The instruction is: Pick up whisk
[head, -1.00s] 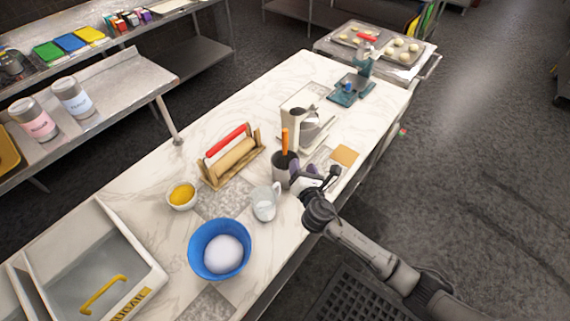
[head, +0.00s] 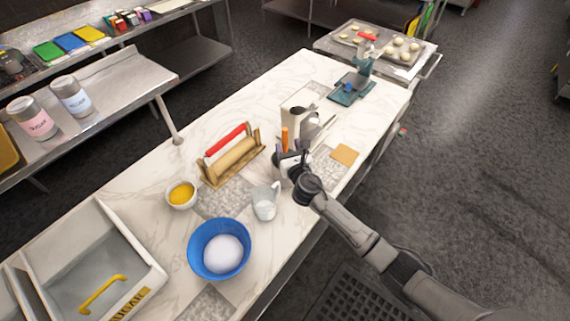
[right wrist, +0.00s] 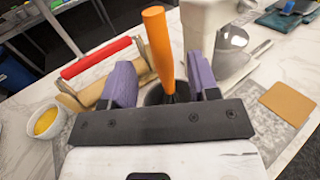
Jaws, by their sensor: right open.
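The whisk shows only as an upright orange handle (head: 285,138) in the head view; its lower part is hidden in a dark holder. In the right wrist view the handle (right wrist: 156,40) rises between the two purple fingers of my right gripper (right wrist: 160,66). The gripper is open, with a visible gap on each side of the handle. In that view the dark holder (right wrist: 153,96) shows below the handle. In the head view my right gripper (head: 287,160) covers most of the holder. My left gripper is not in view.
A glass jug (head: 265,204), a blue bowl (head: 205,264) and a small yellow-filled bowl (head: 181,206) stand nearby. A rolling pin on a wooden stand (head: 212,178) is to the left. A white mixer-like appliance (head: 295,116) stands behind the holder. A tan square (head: 344,154) lies to the right.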

